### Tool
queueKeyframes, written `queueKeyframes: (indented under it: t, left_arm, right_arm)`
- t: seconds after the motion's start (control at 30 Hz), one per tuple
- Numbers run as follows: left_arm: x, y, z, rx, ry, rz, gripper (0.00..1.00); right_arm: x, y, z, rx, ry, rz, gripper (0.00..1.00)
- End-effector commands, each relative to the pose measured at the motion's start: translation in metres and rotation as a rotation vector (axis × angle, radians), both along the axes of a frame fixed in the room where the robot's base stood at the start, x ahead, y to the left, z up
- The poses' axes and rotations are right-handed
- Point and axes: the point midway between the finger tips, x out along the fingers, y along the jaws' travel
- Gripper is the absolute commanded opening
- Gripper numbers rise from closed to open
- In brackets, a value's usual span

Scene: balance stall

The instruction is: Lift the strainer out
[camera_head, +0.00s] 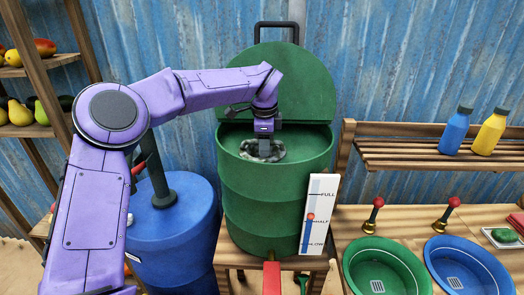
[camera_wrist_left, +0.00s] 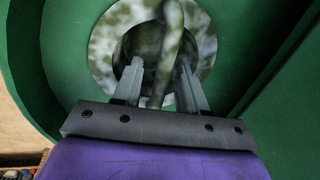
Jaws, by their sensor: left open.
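The strainer (camera_head: 277,155) looks like a shiny, mottled grey-white round piece in the mouth of the green barrel (camera_head: 275,205). In the left wrist view the strainer (camera_wrist_left: 203,38) shows as a pale disc with a darker round middle and a narrow upright strip, perhaps its handle. My left gripper (camera_head: 264,148) points down into the barrel over the strainer. In the left wrist view its two fingers (camera_wrist_left: 161,78) are apart, with the strip between them. I cannot tell whether they touch it. My right gripper is not in view.
The barrel's raised green lid (camera_head: 290,85) stands behind the gripper. A white level gauge (camera_head: 319,215) is at the barrel's front right. A blue barrel (camera_head: 175,240) is at left. Green (camera_head: 352,270) and blue (camera_head: 432,262) basins are at right, below a wooden shelf (camera_head: 400,152) with bottles.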

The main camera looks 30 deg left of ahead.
Motion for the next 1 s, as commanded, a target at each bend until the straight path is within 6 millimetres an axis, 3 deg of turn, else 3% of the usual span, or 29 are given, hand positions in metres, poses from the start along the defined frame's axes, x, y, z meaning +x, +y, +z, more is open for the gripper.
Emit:
queueKeyframes:
  t: [0.03,0.13,0.17,0.57,0.73,0.87,1.0]
  left_arm:
    - [0.000,0.000,0.000,0.000,0.000,0.000,0.35]
    - [0.000,0.000,0.000,0.001,0.001,-0.001,0.03]
    - [0.000,0.000,0.000,0.001,0.001,-0.001,0.00]
    - [0.001,0.000,0.006,0.003,-0.001,-0.001,0.00]
    - [0.001,0.000,0.032,0.003,-0.004,0.000,0.00]
    - [-0.015,-0.020,0.055,0.003,-0.006,-0.004,0.00]
    - [-0.035,-0.043,0.091,0.003,-0.007,-0.004,0.00]
  right_arm:
    - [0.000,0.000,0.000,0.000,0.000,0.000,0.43]
    - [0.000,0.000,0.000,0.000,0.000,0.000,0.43]
    - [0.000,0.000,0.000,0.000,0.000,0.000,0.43]
    - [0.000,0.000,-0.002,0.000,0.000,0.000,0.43]
    - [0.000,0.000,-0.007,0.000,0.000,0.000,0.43]
    - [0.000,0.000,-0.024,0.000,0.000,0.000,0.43]
    - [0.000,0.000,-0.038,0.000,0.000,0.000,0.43]
